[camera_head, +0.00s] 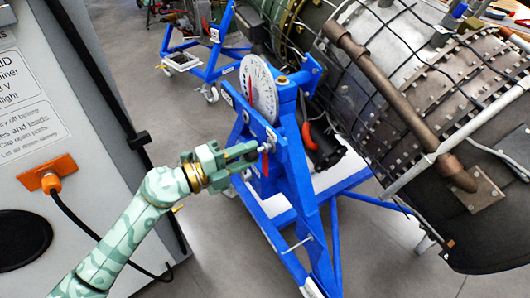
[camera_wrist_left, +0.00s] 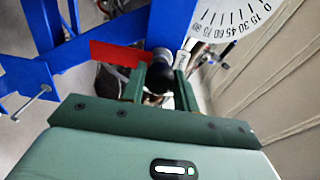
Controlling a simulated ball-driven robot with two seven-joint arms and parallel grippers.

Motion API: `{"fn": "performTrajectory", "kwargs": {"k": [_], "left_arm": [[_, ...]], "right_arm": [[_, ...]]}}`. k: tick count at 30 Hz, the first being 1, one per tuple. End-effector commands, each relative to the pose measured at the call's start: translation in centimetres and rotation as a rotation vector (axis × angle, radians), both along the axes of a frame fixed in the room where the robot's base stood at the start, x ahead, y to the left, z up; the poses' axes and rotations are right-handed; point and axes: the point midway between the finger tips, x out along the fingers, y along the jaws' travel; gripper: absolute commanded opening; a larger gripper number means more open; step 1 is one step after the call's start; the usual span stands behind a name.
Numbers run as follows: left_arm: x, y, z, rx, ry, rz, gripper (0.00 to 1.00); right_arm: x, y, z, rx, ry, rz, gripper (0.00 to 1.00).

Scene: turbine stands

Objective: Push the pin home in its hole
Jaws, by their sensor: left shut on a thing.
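The pin (camera_head: 262,147) shows as a short grey metal shaft at the face of the blue stand (camera_head: 291,150) in the head view. In the left wrist view its dark round knob (camera_wrist_left: 160,74) lies between my green fingers. My left gripper (camera_head: 240,154) is shut on the pin, beside the stand's upper part; its fingers also show in the wrist view (camera_wrist_left: 160,80). A red tag (camera_head: 265,164) hangs by the pin and shows left of the fingers in the wrist view (camera_wrist_left: 118,53). The hole is hidden, so I cannot tell the pin's depth. My right gripper is out of view.
A white angle dial (camera_head: 259,88) stands on the stand just above the pin. A large engine (camera_head: 430,90) with pipes fills the right. A grey cabinet (camera_head: 55,100) with an orange plug and black cable (camera_head: 85,228) is at left. Grey floor shows between.

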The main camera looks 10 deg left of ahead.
Motion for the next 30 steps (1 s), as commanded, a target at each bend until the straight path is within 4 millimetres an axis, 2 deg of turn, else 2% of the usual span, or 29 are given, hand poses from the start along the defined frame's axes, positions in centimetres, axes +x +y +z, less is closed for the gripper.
{"fn": "performTrajectory", "kwargs": {"k": [11, 30], "left_arm": [[-0.4, 0.5, 0.0, 0.000, 0.000, 0.000, 0.00], [-3.5, 3.9, 0.0, 0.001, 0.000, 0.000, 0.00]], "right_arm": [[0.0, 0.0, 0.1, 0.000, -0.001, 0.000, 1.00], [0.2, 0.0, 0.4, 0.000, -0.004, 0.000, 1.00]]}}
